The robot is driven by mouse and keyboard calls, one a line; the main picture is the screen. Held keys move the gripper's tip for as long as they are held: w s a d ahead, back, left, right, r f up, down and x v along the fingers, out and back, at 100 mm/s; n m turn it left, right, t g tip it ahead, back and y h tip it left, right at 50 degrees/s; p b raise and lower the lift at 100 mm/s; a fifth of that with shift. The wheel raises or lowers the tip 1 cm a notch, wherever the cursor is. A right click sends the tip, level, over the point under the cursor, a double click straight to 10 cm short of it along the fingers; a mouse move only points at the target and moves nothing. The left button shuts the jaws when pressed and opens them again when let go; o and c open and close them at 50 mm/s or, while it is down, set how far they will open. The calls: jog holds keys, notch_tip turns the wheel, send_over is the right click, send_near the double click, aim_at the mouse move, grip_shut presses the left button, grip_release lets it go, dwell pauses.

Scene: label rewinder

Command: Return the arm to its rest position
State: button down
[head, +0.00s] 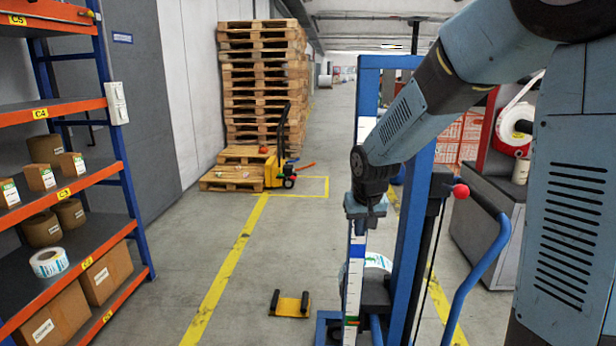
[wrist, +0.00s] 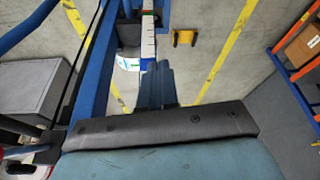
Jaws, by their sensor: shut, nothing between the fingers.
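My arm, blue-grey, comes in from the upper right of the head view and bends down at the middle. My gripper (head: 366,222) hangs at its end, pointing down, in front of the blue lifter frame (head: 421,200). In the wrist view the two fingers of my gripper (wrist: 157,66) lie together, shut and empty. A white scale strip (head: 354,275) on the lifter shows below the gripper. A white label roll (head: 378,262) sits low on the lifter, partly hidden behind the strip.
An orange-and-blue shelf (head: 67,197) with boxes and a label roll (head: 49,262) stands left. A yellow block with black ends (head: 290,304) lies on the floor. A yellow pallet truck (head: 282,160) and stacked pallets (head: 262,80) stand behind. A grey cabinet (head: 485,225) is right. The left-middle floor is clear.

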jog(key=s+d+r, duration=0.3)
jog(key=s+r, duration=0.1)
jog(key=s, duration=0.4)
jog(key=s+d+r+t, duration=0.1)
jog(key=s+d+r, duration=0.3)
jog(key=s, duration=0.5)
jog(key=s+d+r+m, duration=0.1)
jog(key=s+d+r, duration=0.2)
jog(key=s, duration=0.6)
notch_tip(320, 180, up, 2)
jog(key=shift+d+r+t, duration=0.15)
jog(key=shift+t, duration=0.25)
